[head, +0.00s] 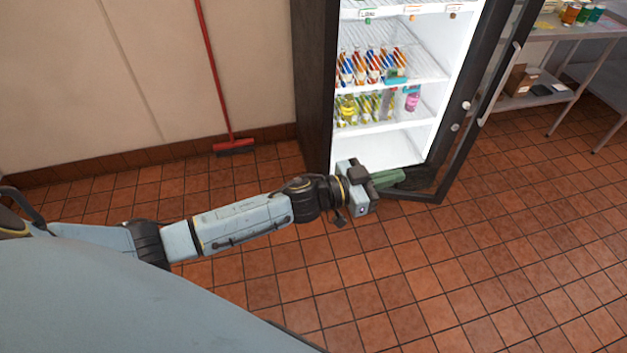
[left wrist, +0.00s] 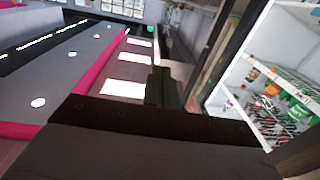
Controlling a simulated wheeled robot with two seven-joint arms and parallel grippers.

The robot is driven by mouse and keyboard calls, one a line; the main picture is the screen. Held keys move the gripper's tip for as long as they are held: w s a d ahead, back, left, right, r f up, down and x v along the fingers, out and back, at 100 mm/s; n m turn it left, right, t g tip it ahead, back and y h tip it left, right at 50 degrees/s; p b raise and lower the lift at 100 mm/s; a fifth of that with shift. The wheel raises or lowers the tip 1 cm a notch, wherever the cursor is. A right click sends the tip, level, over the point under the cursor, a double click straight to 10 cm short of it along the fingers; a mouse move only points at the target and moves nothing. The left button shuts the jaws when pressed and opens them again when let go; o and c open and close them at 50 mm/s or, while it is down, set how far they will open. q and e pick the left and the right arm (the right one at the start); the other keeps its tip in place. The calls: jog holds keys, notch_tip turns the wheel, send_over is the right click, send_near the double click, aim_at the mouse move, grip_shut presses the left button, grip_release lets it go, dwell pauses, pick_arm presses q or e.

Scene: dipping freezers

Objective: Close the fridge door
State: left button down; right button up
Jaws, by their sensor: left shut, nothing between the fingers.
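The fridge (head: 312,90) is a dark upright cabinet with a white lit inside, in the head view's upper middle. Its glass door (head: 497,75) stands open, swung out to the right, with a long pale handle (head: 499,84). My left gripper (head: 398,177) is shut and empty, low in front of the fridge opening near the door's bottom corner. I cannot tell whether it touches the door. In the left wrist view the gripper's dark fingers (left wrist: 161,88) are together, with the fridge's shelves (left wrist: 275,85) to the right. My right gripper is not in view.
Bottles and cans (head: 372,66) stand on the fridge shelves. A red broom (head: 234,146) leans on the wall left of the fridge. A metal rack (head: 540,97) with goods stands at the upper right. The tiled floor (head: 480,270) in front is clear.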

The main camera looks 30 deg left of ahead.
pick_arm(q)
jog(key=shift+d, duration=0.1)
jog(key=s+d, duration=0.7)
jog(key=s, duration=0.5)
jog(key=shift+p, duration=0.4)
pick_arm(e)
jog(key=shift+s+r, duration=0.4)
pick_arm(q)
jog(key=shift+d, duration=0.1)
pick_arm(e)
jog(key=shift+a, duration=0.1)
